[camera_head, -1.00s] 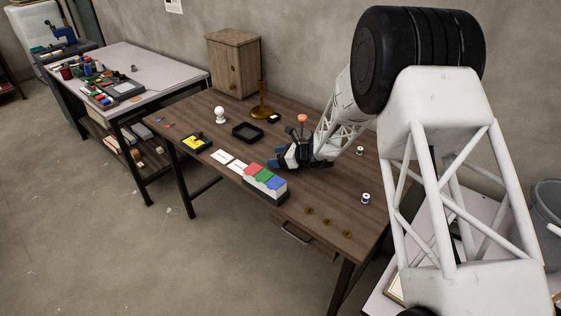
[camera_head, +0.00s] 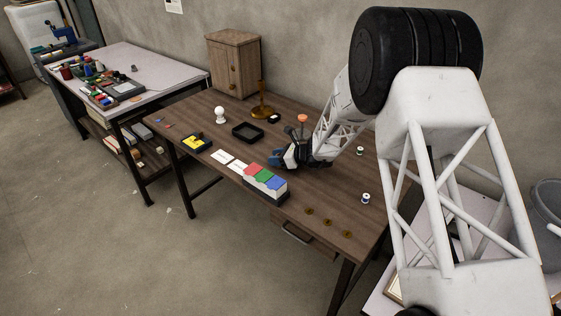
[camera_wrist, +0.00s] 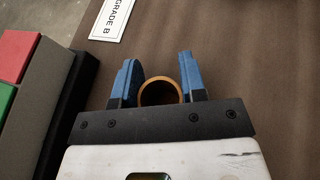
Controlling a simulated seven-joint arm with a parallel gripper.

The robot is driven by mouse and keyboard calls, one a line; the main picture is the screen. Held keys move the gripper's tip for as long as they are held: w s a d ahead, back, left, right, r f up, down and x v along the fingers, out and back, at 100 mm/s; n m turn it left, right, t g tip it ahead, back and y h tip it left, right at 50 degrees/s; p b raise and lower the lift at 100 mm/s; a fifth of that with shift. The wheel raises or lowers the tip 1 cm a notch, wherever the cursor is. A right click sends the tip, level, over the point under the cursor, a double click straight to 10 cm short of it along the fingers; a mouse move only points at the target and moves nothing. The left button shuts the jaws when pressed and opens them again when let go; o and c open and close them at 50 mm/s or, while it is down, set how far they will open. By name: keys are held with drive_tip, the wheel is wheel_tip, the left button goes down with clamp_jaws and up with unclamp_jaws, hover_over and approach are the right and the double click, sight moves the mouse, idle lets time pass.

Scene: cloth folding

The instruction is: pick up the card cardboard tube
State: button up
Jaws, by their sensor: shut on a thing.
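The cardboard tube shows in the wrist view as a brown ring (camera_wrist: 160,82), its open end facing the camera. It sits between the two blue fingers of my gripper (camera_wrist: 160,78), which are shut on it. In the head view my gripper (camera_head: 279,158) is low over the wooden table, just behind the coloured blocks. The tube cannot be made out in the head view. Whether it touches the table cannot be told.
A dark tray with red, green and blue blocks (camera_head: 265,178) stands close to my gripper. White cards (camera_head: 228,161), a black square tray (camera_head: 248,132), a wooden stand (camera_head: 262,108) and thread spools (camera_head: 365,198) are on the table (camera_head: 325,190).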

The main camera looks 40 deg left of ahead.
drive_tip(key=shift+r, duration=0.1)
drive_tip(key=shift+r, duration=4.95)
